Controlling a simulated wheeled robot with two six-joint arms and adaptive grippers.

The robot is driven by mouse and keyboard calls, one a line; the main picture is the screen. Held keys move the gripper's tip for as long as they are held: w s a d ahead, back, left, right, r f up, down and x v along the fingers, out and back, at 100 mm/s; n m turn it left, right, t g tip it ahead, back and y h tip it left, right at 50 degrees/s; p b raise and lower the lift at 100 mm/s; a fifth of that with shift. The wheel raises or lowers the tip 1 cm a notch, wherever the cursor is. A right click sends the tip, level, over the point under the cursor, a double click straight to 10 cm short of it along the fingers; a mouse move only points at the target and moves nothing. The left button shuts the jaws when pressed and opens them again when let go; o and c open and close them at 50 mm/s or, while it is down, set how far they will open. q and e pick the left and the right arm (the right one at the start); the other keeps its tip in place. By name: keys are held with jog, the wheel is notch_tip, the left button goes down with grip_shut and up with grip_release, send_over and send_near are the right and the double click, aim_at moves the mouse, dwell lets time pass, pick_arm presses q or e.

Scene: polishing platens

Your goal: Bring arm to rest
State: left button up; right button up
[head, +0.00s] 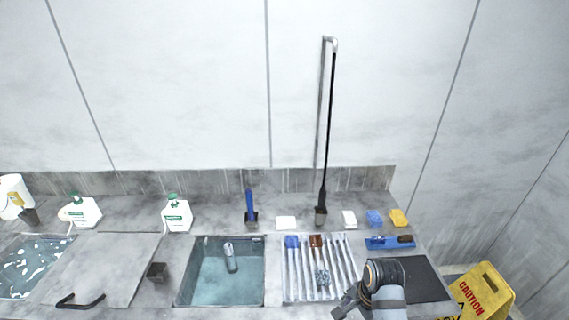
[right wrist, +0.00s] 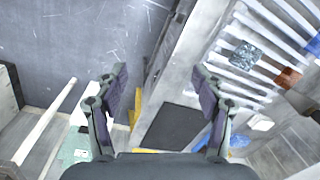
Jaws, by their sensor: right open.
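My right gripper (head: 348,301) is at the bottom of the head view, by the counter's front edge. It is just right of the ribbed drying rack (head: 300,290) and left of a black mat (head: 427,285). In the right wrist view the right gripper (right wrist: 161,77) has its two fingers spread wide with nothing between them. Grey floor shows to the left and the counter's edge runs between and beyond the fingers. My left gripper is not in view.
A water-filled sink (head: 220,285) is left of the rack. On the rack lie a blue piece (head: 291,241), a brown piece (head: 316,241) and a speckled grey block (head: 323,278). A blue brush (head: 388,242) lies behind the mat. A yellow caution sign (head: 482,290) stands right of the counter.

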jog(key=s+d+r+n+t+h, duration=0.25)
jog(key=s+d+n, duration=0.25)
jog(key=s+n, duration=0.75)
jog(key=s+d+f+n+g+b, duration=0.2)
jog(key=f+b, duration=0.5)
jog(key=f, duration=3)
pick_arm(q)
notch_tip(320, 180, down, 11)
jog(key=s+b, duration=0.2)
jog(key=b, duration=0.2)
pick_arm(e)
jog(key=s+d+f, duration=0.2)
jog(key=s+f, duration=1.5)
jog(key=shift+m+y, duration=0.35)
jog(key=shift+y, duration=0.1)
